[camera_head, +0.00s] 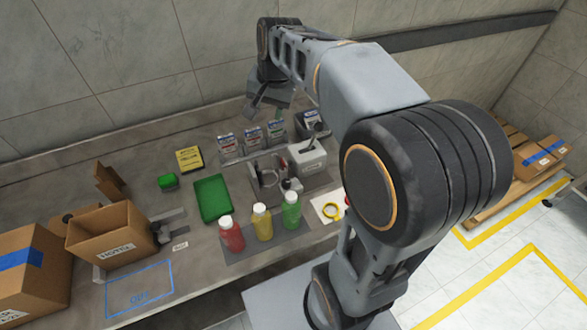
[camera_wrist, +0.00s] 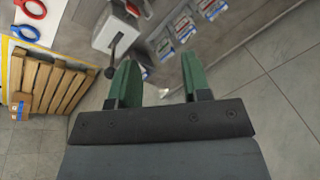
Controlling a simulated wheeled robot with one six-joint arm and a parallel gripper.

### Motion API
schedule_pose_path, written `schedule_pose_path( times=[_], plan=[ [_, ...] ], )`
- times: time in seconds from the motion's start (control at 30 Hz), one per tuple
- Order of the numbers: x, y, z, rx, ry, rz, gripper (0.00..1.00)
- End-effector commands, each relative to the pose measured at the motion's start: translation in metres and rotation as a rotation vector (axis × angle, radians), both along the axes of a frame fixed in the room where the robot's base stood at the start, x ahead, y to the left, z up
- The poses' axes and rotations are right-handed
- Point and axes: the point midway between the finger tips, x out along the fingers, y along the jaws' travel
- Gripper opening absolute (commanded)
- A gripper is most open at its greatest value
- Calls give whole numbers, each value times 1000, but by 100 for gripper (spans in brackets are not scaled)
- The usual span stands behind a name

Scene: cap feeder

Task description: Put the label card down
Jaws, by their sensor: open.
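My gripper (camera_head: 270,108) hangs high over the back of the bench in the head view. In the wrist view its two green fingers (camera_wrist: 158,70) are apart, with no card gripped between them. Several white cards with blue or red print stand in a row at the back of the bench: a left one (camera_head: 228,146), a middle one (camera_head: 252,138) and a right one (camera_head: 275,131). One such card (camera_wrist: 166,49) also shows beyond the fingers in the wrist view. I cannot tell which is the label card. A small white tag (camera_head: 180,246) lies near the front left.
A grey box with a lever (camera_head: 307,162) stands right of the cards. Red, yellow and green bottles (camera_head: 262,225) stand in front, with a green tray (camera_head: 211,200) to their left. An open cardboard box (camera_head: 110,240) is at the left. A blue outlined area (camera_head: 140,290) is clear.

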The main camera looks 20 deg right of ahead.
Motion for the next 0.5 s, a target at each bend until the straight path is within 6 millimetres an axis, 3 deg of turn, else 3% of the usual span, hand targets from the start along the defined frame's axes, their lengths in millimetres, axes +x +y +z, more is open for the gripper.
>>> schedule_pose_path(
  times=[0.03,0.2,0.33,0.5],
  plan=[
    [-27,2,-1,-39,-33,74,44],
    [-93,4,-23,-164,-113,310,44],
    [-127,4,-42,-235,-152,438,44],
    [-148,4,-58,-285,-177,528,44]
  ],
)
